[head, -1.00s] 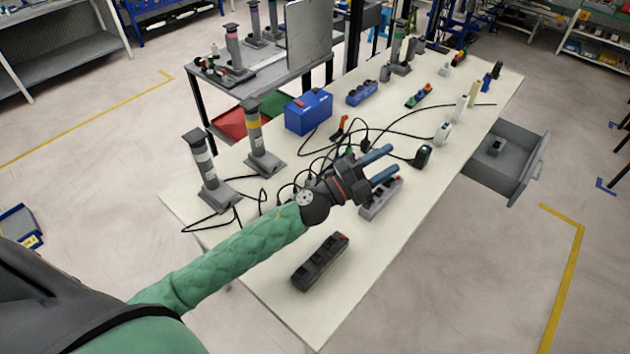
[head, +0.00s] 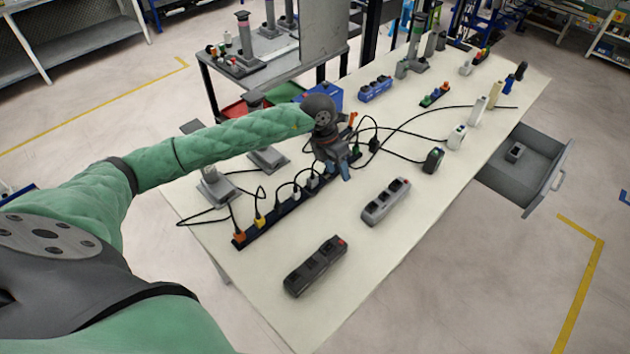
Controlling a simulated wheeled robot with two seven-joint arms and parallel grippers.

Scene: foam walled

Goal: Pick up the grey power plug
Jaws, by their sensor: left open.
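A long dark power strip (head: 287,212) lies on the pale table (head: 400,255) with a row of corded plugs in it. An orange plug (head: 239,235) and a yellow plug (head: 260,220) sit at its near end. Farther along are small pale plugs, one of them a light grey-looking plug (head: 313,182); which is the grey one is hard to tell at this size. My left gripper (head: 343,171) is open, blue fingers pointing down over the strip's far part, hiding some sockets. My right gripper is out of view.
A grey socket block (head: 386,202) and a black socket block (head: 316,266) lie right of the strip. Grey posts on bases stand behind my left arm. Black cords loop across the table. An open grey drawer (head: 525,170) juts out at the right.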

